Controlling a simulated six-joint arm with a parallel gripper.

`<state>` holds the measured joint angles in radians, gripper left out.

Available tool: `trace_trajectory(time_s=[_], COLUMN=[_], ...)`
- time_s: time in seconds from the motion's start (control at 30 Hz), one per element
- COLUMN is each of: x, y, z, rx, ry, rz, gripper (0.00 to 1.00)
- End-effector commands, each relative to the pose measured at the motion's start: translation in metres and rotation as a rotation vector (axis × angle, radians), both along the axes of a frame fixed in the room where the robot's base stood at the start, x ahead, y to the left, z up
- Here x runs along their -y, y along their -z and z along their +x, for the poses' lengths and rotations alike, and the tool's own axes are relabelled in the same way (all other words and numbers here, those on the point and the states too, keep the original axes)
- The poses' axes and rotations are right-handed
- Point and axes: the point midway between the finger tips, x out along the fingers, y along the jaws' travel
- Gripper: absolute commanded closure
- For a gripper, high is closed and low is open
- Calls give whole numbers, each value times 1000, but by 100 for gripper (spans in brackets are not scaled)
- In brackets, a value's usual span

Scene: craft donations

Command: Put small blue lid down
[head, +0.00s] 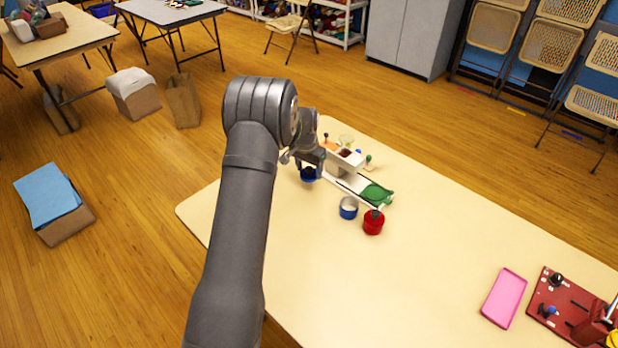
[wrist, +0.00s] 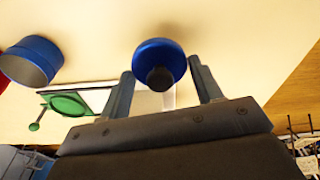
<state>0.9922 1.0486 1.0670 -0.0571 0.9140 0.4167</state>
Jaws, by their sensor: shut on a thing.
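The small blue lid (head: 309,175) is a dark blue disc with a black knob, held below my gripper (head: 311,163) near the table's left part. In the wrist view the lid (wrist: 158,55) sits between the two fingers of my gripper (wrist: 162,68), which is shut on it. Whether the lid touches the table or hovers just over it I cannot tell. An open blue pot (head: 348,209) stands to the right of the lid, apart from it. It also shows in the wrist view (wrist: 38,62) at the upper left.
A red pot with a dark knob (head: 374,224) stands beside the blue pot. A white stand with a green round piece (head: 376,194) lies behind them. A pink tray (head: 504,298) and a red board (head: 556,301) lie at the right. The table's middle is clear.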

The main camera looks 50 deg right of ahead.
Motion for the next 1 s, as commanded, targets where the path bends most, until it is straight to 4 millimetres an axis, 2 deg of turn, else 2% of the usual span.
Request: trace_trajectory(time_s=[0.33, 0.7, 0.73, 0.83, 1.0], x=[-1, 0, 0, 0, 0], y=[40, 44, 44, 44, 44], z=[0, 0, 0, 0, 0], rx=[-1, 0, 0, 0, 0], ry=[0, 0, 0, 0, 0], rz=[2, 0, 0, 0, 0], gripper=[62, 62, 39, 19, 19])
